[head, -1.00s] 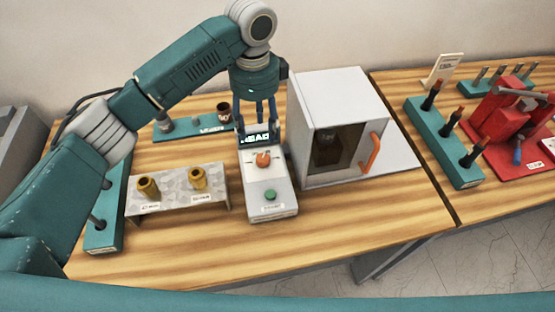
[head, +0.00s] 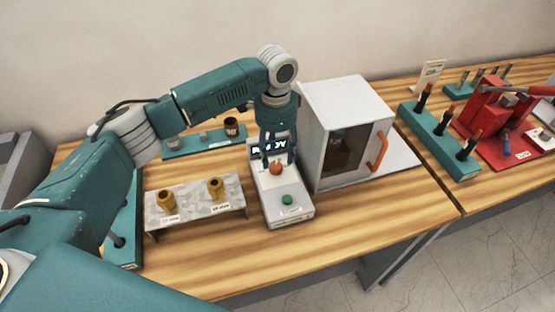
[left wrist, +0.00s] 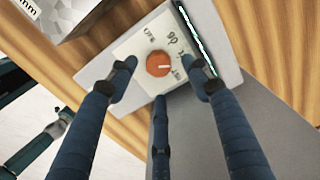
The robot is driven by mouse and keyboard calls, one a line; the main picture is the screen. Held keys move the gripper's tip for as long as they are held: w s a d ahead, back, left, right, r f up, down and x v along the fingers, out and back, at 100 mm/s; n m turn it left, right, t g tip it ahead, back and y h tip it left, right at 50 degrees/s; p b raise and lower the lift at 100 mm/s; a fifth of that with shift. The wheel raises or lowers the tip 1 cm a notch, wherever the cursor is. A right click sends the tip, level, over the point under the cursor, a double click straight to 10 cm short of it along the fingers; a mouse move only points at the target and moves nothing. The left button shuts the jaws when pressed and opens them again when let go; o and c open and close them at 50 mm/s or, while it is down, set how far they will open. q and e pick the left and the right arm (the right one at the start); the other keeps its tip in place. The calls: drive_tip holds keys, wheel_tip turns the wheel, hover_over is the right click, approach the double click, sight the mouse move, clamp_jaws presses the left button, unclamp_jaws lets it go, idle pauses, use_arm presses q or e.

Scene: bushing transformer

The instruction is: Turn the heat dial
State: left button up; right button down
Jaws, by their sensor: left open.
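The orange heat dial (head: 277,168) sits on the white sloped face of a control box (head: 270,192), below a small lit display. A green button (head: 287,199) is nearer the front of the box. In the left wrist view the dial (left wrist: 160,63) is round, with a pale pointer mark and printed settings around it. My left gripper (head: 277,155) is above the dial. Its blue fingers (left wrist: 160,82) are spread around the dial, two at its sides and one below it in the picture. They are open, and contact is not clear. My right gripper does not show.
A white oven-like cabinet (head: 349,100) with an orange handle stands close to the right of the box. A speckled stand (head: 195,207) with two brass bushings is at the left. A teal rack (head: 205,141) lies behind. The front table strip is clear.

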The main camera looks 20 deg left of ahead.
sight(276, 165)
use_arm(q)
wheel_tip(276, 165, down, 4)
drive_tip(key=shift+s+p, duration=0.15)
drive_tip(key=shift+p, duration=0.3)
drive_tip(key=shift+f, duration=0.15)
drive_tip(key=shift+c, duration=0.5)
drive_tip(key=c, duration=1.1)
drive_tip(key=shift+o, duration=0.2)
drive_tip(key=shift+n+p, duration=0.3)
drive_tip(key=shift+p, duration=0.55)
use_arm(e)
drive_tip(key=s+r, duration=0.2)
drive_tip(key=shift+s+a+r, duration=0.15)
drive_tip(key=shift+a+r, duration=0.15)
